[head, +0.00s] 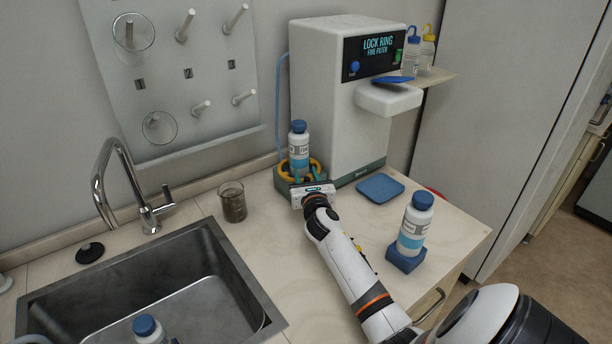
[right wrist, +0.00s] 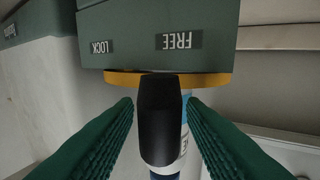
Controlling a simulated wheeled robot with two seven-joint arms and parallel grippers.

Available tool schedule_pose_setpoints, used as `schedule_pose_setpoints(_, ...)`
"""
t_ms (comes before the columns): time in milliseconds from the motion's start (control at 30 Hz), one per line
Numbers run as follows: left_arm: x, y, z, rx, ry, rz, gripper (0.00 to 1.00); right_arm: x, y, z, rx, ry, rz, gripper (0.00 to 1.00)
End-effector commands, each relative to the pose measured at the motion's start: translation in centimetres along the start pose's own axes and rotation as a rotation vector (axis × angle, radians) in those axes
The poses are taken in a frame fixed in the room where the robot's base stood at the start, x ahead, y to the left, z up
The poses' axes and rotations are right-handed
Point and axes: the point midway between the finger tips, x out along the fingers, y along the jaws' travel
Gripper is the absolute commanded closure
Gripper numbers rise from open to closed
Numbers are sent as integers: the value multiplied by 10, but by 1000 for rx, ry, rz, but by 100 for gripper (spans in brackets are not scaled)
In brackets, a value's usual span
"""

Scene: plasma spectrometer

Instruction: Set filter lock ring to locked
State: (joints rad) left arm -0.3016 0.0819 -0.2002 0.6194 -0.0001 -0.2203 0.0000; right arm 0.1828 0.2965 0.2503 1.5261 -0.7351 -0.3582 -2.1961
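The yellow filter lock ring (head: 314,168) sits around a white bottle with a blue cap (head: 298,146) in a green base beside the spectrometer (head: 335,85). In the right wrist view, the ring's edge (right wrist: 118,77) shows under the green base, which bears the labels LOCK (right wrist: 102,47) and FREE (right wrist: 178,41). The ring's black handle (right wrist: 160,118) points at the camera, nearer FREE than LOCK. My right gripper (right wrist: 160,103) is open, its green fingers either side of the handle with small gaps. The spectrometer's screen reads "LOCK RING FINE FILTER". My left gripper is out of view.
A blue pad (head: 380,188) lies on the counter right of the base. Another bottle (head: 415,225) stands in a blue holder (head: 405,259) near the right edge. A brown beaker (head: 232,203) stands left, by the sink (head: 160,280) and tap (head: 125,180).

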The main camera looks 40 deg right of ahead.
Motion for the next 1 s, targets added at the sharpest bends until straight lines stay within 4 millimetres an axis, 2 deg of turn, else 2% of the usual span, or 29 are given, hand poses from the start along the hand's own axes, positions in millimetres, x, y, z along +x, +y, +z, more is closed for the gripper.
schedule_pose_setpoints(333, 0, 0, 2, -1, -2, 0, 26, 4, 0, 0, -1, 0, 0, 63)
schedule_pose_setpoints(567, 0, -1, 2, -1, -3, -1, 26, 4, 0, 0, -1, 0, 0, 100)
schedule_pose_setpoints(1000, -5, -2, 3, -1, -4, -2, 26, 4, 4, -1, -7, 0, -37, 100)
